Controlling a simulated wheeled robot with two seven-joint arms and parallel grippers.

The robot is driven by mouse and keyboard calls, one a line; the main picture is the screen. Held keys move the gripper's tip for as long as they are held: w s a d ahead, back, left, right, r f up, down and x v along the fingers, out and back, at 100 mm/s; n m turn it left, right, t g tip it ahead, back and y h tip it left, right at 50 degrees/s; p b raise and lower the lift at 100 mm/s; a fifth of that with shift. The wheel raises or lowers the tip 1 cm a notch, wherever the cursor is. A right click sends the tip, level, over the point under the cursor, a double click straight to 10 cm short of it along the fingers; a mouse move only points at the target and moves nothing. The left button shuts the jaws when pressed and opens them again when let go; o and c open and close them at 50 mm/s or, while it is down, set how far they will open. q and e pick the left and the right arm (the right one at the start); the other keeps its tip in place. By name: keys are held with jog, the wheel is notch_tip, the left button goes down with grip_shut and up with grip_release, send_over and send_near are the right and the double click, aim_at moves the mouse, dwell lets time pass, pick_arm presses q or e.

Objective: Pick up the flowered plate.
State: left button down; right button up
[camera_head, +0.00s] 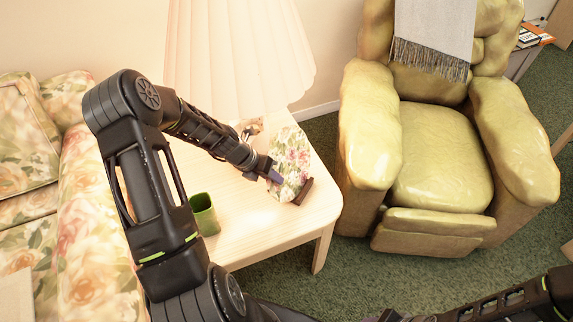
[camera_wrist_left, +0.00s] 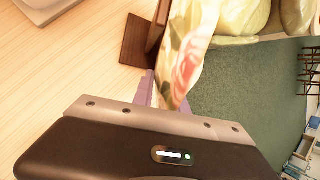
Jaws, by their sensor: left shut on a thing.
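The flowered plate (camera_head: 291,158), pale with pink blooms and green leaves, stands on edge at the right side of the side table. A small dark brown stand (camera_head: 304,191) is at its lower right edge. My left gripper (camera_head: 275,177) is shut on the plate's near edge. In the left wrist view, the plate (camera_wrist_left: 190,45) rises from between the purplish fingers, and the brown stand (camera_wrist_left: 137,42) is beside it. I cannot tell whether the plate still rests in the stand. My right gripper is out of view; only part of that arm shows at the bottom right.
A yellow-green armchair (camera_head: 437,160) stands to the right, a floral sofa (camera_head: 95,240) to the left. Green carpet (camera_head: 350,285) is open in front.

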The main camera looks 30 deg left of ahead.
pick_arm(q)
jog(key=shift+s+r, duration=0.1)
jog(key=shift+r, duration=0.05)
jog(key=shift+s+r, duration=0.3)
jog(key=shift+r, duration=0.05)
jog(key=s+d+r, duration=0.4)
jog(key=s+r, duration=0.3)
jog(key=s, duration=0.5)
jog(key=shift+s+b, duration=0.3)
jog(key=shift+b, duration=0.1)
